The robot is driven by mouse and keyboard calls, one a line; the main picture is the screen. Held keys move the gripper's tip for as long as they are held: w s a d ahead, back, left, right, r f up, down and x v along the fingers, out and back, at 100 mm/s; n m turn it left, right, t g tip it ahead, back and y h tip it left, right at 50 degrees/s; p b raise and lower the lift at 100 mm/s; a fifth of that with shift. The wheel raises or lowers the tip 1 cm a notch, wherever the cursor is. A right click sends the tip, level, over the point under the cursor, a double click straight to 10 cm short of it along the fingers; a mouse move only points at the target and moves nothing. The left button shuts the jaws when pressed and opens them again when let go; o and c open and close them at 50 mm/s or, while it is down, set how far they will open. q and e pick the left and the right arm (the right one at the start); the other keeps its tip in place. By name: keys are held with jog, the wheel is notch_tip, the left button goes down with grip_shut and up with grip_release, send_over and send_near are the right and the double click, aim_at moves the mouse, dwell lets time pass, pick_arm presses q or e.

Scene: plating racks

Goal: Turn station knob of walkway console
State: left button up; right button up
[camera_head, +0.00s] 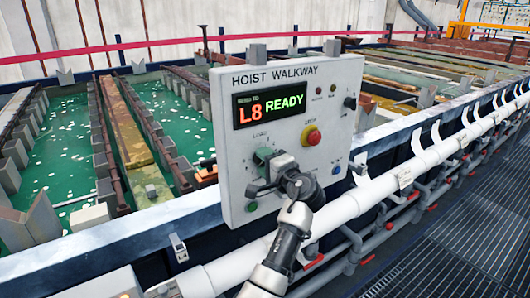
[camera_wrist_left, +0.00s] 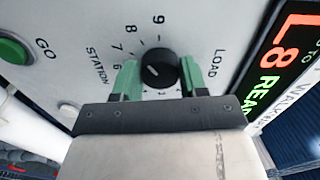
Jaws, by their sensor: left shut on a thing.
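The walkway console (camera_head: 335,85) is an upright grey panel headed HOIST WALKWAY, and its display (camera_head: 270,104) reads L8 READY. My left gripper (camera_head: 265,158) is at the panel's lower left, below the LOAD label. In the left wrist view the black round station knob (camera_wrist_left: 157,68) sits between the green fingers of my left gripper (camera_wrist_left: 159,77), which is shut on it. The numbers 6 to 9 and the words STATION and LOAD show around the knob. A small pale mark shows on its face; the lower dial numbers are partly hidden. My right gripper is not in view.
The panel also carries a red stop button (camera_head: 312,136), a blue button (camera_head: 336,170), a black switch (camera_head: 349,102) and a green GO button (camera_wrist_left: 13,51). Green liquid tanks (camera_head: 60,150) lie behind. White pipes (camera_head: 375,185) run along the front, beside a grated walkway (camera_head: 450,250).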

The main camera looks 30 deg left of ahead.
pick_arm(q)
jog(key=shift+r+m+p, duration=0.15)
jog(key=shift+m+p, duration=1.45)
jog(key=shift+m, duration=0.1)
jog(key=shift+r+m+p, duration=0.15)
jog(key=shift+m+p, duration=1.4)
jog(key=shift+m, duration=0.15)
jog(key=o, duration=0.9)
jog(key=shift+w+f, duration=0.15)
jog(key=shift+f, duration=0.1)
jog(key=b+v, duration=0.4)
jog(key=v, duration=0.6)
jog(key=shift+d, duration=0.4)
